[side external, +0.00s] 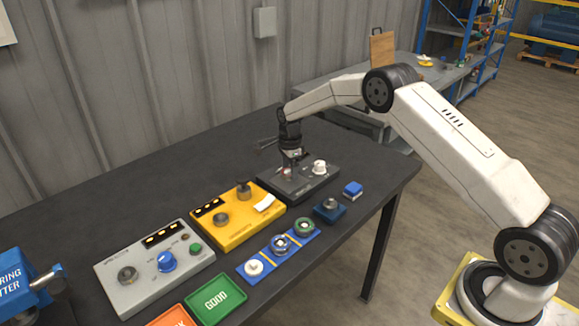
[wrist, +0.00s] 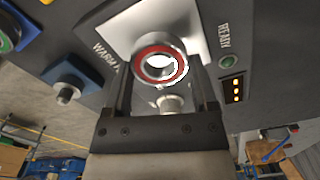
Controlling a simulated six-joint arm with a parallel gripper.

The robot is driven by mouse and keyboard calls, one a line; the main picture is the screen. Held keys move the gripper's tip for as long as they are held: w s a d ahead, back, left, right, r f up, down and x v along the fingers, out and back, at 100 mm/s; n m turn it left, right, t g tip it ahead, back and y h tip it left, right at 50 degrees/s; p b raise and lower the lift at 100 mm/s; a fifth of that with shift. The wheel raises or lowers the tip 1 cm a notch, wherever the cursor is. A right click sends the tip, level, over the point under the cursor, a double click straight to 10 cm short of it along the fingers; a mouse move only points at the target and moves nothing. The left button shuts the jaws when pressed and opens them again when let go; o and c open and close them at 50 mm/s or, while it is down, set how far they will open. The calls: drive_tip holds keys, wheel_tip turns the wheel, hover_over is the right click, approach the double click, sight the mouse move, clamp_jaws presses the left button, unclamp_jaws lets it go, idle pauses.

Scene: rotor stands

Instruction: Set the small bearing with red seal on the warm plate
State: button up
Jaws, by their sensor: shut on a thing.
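The small bearing with red seal (wrist: 160,64) is between the fingertips of my gripper (wrist: 163,80) in the wrist view, its red ring and bright bore facing the camera. My gripper is shut on it. The pale warm plate (wrist: 190,22) shows behind the bearing on a dark unit; whether they touch I cannot tell. In the side view my gripper (side external: 289,168) is low over the dark unit (side external: 306,190), and the bearing is small and mostly hidden there.
A white knob-like part (side external: 319,167) stands on the dark unit close to my gripper. A yellow unit (side external: 232,228) is beside it. A blue rack (side external: 267,258) with several round parts and a blue peg block (side external: 330,212) are in front. The table behind is clear.

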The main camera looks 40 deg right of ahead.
drive_tip(key=shift+f, duration=0.7)
idle(1.1)
idle(0.3)
drive_tip(key=o, duration=1.2)
drive_tip(key=shift+o, duration=0.2)
drive_tip(key=shift+r, duration=0.1)
wheel_tip(320, 180, up, 8)
idle(0.9)
idle(0.4)
